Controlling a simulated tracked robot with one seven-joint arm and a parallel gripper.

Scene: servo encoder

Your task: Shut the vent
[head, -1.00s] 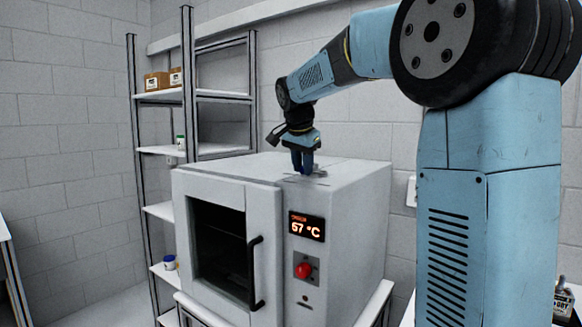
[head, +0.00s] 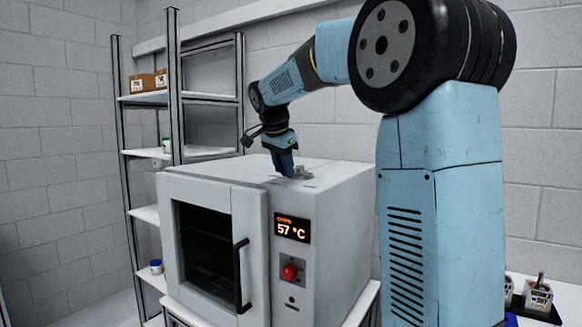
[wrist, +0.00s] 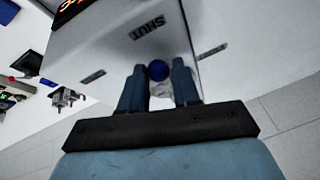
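The white oven (head: 330,200) stands in the middle of the head view, with the vent fitting (head: 299,172) as a small grey piece on its top. My gripper (head: 285,170) points down at the oven top, just left of that fitting. In the wrist view my gripper (wrist: 159,72) has its two blue fingers apart. A round blue knob (wrist: 158,70) shows between the fingertips, with a pale part below it; I cannot tell whether the fingers touch it. A SHUT marking (wrist: 147,27) is on the oven top near the knob.
The oven's front has a dark-windowed door with a black handle (head: 242,275), a display reading 57 °C (head: 292,228) and a red button (head: 289,271). A shelf rack (head: 146,154) stands behind left. A black tray (head: 535,305) with small items is at lower right.

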